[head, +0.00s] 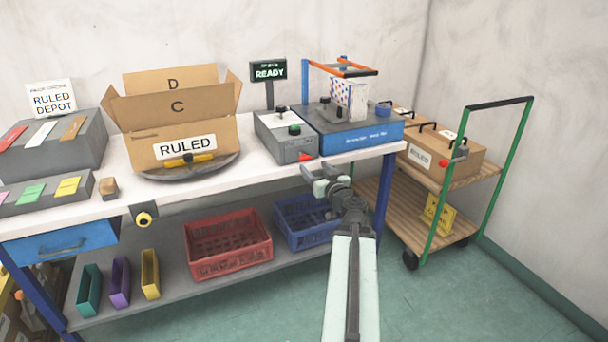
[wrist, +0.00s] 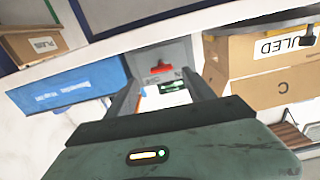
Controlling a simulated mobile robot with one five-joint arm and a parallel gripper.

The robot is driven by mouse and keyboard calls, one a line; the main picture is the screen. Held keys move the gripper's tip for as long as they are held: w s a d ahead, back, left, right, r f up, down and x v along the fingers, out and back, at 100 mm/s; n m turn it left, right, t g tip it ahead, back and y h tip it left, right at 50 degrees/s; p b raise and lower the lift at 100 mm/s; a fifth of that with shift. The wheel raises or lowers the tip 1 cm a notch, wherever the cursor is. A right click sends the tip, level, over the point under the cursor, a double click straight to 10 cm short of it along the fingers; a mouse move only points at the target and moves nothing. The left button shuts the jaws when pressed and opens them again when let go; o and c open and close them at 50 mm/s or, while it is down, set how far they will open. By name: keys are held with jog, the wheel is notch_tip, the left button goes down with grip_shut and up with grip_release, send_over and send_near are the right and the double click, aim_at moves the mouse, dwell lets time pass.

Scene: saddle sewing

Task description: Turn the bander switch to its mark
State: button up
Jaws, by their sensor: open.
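A red switch (head: 305,156) sits low on the front of a grey control box (head: 271,137). The box stands beside the blue bander (head: 362,138) on the bench. In the wrist view the picture is upside down, and the red switch (wrist: 161,67) shows between and beyond my fingers on the grey face. Small dark lettering flanks it, too small to read surely. I cannot make out the mark. My gripper (head: 318,177) is open and empty, below and in front of the switch, not touching it. Its fingers also show in the wrist view (wrist: 158,85).
A cardboard box labelled RULED (head: 180,150) stands on a round turntable left of the control box. A READY display (head: 268,70) is behind. Red (head: 228,245) and blue crates (head: 300,222) lie on the lower shelf. A green-handled cart (head: 440,200) stands at right.

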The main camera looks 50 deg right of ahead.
aim_at(306, 159)
jog(key=x, duration=0.8)
jog(key=shift+r, duration=0.1)
jog(key=shift+a, duration=0.15)
jog(key=c, duration=1.3)
jog(key=shift+s+a, duration=0.1)
grip_shut()
